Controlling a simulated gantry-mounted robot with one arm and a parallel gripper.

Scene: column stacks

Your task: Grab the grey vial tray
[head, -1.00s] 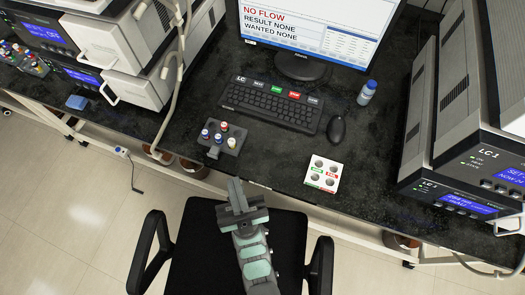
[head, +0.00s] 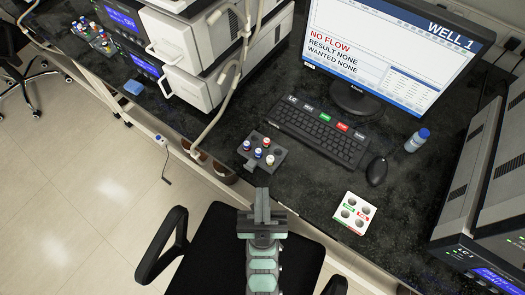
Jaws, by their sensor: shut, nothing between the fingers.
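The grey vial tray (head: 275,147) sits on the black bench near its front edge, in the head view's middle. It holds several vials with red, blue and white caps, and some of its holes are empty. A small grey tab sticks out at its near-left side. My gripper (head: 262,192) is below the tray in the picture, in front of the bench edge and above the chair. Its fingers are together and hold nothing. It is apart from the tray.
A white tray with holes (head: 352,214) and coloured labels lies to the right. Behind are a keyboard (head: 318,132), mouse (head: 377,170), monitor (head: 390,55) and blue-capped bottle (head: 417,140). Instruments (head: 200,85) with a hanging tube (head: 222,95) stand left. A black chair (head: 215,245) is below.

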